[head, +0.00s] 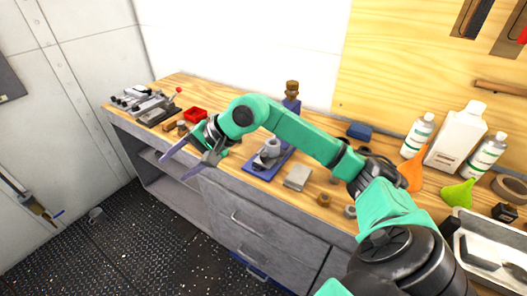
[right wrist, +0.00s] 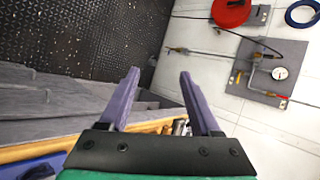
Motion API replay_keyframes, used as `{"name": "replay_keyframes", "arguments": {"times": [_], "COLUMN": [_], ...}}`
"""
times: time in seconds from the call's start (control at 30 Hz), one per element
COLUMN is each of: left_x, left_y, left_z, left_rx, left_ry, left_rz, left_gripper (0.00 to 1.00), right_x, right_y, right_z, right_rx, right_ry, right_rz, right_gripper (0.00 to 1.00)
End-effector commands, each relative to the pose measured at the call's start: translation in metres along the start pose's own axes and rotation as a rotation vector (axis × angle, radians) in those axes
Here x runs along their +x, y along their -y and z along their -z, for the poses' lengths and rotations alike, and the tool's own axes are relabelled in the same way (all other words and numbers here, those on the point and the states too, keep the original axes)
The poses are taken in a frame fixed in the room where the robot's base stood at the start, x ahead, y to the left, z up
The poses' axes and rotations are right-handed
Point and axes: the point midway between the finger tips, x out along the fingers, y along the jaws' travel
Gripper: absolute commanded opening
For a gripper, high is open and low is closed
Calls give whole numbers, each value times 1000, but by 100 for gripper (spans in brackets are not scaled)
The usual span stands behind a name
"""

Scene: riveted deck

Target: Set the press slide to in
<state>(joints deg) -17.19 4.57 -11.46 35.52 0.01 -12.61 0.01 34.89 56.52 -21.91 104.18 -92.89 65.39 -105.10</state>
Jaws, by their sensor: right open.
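A blue-based device (head: 258,178) with a grey round part on top stands on the wooden bench, partly behind my right arm. A blue column with a brown top (head: 291,95) rises behind it. I cannot tell for sure which part is the press slide. A grey machine (head: 145,103) with a red-knobbed lever stands at the bench's left end. My right gripper (head: 174,167) is open and empty, out past the bench's front edge, left of the blue-based device and apart from it. In the right wrist view its two purple fingers (right wrist: 159,76) are spread with nothing between them. My left gripper is not in view.
A red tray (head: 196,114) and small blocks lie near the gripper. A grey block (head: 297,177) lies right of the blue base. White bottles (head: 456,135) and funnels stand at the right. A gauge panel (right wrist: 270,70) hangs on the wall. The dark floor (head: 120,240) is mostly clear.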

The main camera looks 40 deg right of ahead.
Motion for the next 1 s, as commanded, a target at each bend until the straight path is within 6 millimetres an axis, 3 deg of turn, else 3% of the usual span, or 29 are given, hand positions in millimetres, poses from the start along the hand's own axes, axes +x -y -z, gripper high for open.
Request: {"name": "replay_keyframes", "arguments": {"times": [0.03,0.1,0.13,0.2,0.3,0.47,0.8,1.0], "left_x": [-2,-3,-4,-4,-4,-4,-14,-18], "left_y": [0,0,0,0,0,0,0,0], "left_z": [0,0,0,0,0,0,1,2], "left_rx": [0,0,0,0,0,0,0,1], "left_ry": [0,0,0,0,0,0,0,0], "left_rz": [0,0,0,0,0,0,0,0], "left_gripper": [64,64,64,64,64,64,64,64], "right_x": [-26,-74,-96,-136,-162,-152,-97,-77], "right_y": [-20,-53,-64,-82,-93,-108,-162,-181], "right_z": [40,90,105,128,138,148,190,207], "right_rx": [-163,-323,-360,-399,-410,-410,-409,-411], "right_ry": [-138,-284,-326,-383,-407,-402,-398,-401], "right_rz": [-176,-447,-547,-719,-828,-842,-836,-834], "right_gripper": [64,64,64,64,64,64,64,64]}}
